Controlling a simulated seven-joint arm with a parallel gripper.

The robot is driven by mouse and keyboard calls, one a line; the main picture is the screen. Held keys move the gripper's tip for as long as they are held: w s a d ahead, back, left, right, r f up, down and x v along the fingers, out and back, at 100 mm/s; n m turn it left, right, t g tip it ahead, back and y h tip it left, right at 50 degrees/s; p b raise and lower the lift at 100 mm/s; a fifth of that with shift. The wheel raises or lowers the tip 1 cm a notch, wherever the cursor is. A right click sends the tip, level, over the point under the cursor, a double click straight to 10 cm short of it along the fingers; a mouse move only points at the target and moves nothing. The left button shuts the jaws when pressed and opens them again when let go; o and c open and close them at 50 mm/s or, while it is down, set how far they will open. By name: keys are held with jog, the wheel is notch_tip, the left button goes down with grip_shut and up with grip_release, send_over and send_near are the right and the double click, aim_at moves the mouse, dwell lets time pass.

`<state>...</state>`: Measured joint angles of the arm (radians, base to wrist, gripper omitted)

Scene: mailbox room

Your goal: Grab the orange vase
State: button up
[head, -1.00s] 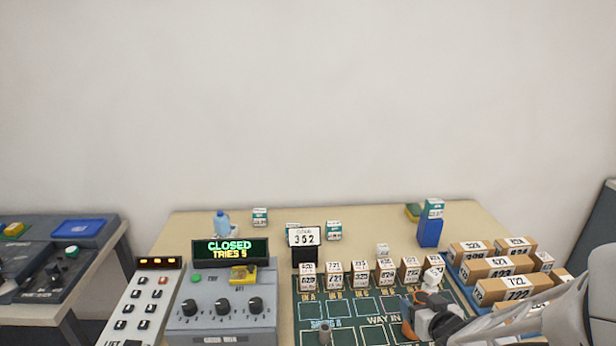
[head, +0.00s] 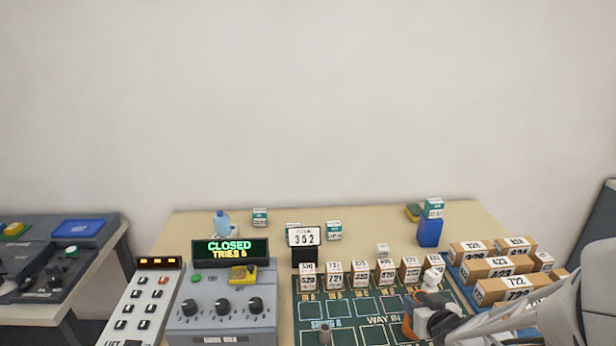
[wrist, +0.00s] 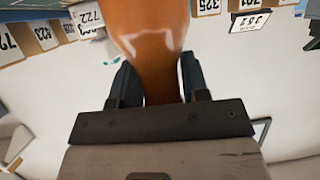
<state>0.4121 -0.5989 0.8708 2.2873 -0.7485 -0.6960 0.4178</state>
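The orange vase (wrist: 160,50) fills the middle of the wrist view, glossy and narrowing towards my gripper. My gripper (wrist: 162,85) has one dark finger on each side of the vase's narrow part, and both fingers appear to touch it. In the head view a small orange patch of the vase (head: 408,327) shows beside my gripper (head: 422,318), over the right part of the green board. Most of the vase is hidden there by my gripper and arm. Its base is not visible.
A green board (head: 340,337) with a row of numbered boxes lies below. Right of it is a blue tray (head: 462,287) of numbered cartons. A dial panel (head: 222,300) stands left, reading CLOSED. A blue block (head: 429,233) stands behind. The table's back middle has free room.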

jog(key=c, duration=0.3)
jog(key=shift+r, duration=0.1)
jog(key=shift+r, duration=4.95)
